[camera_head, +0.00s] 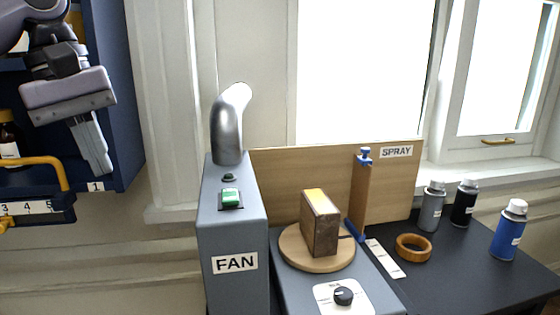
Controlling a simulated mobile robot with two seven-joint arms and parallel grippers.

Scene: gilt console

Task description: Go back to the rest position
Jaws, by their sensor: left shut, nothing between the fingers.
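My left gripper (92,148) shows in the upper left of the head view, at the end of my arm coming in from the left edge. Its fingers point down and are shut with nothing between them. It appears in front of the dark blue cabinet (120,110). My right gripper is not in view.
The grey FAN box (230,285) with a silver nozzle (228,125) stands at centre. A brown block (320,225) sits on a round wooden turntable (290,252). Spray cans (508,230) and a wooden ring (413,248) stand on the dark table (460,275) at right.

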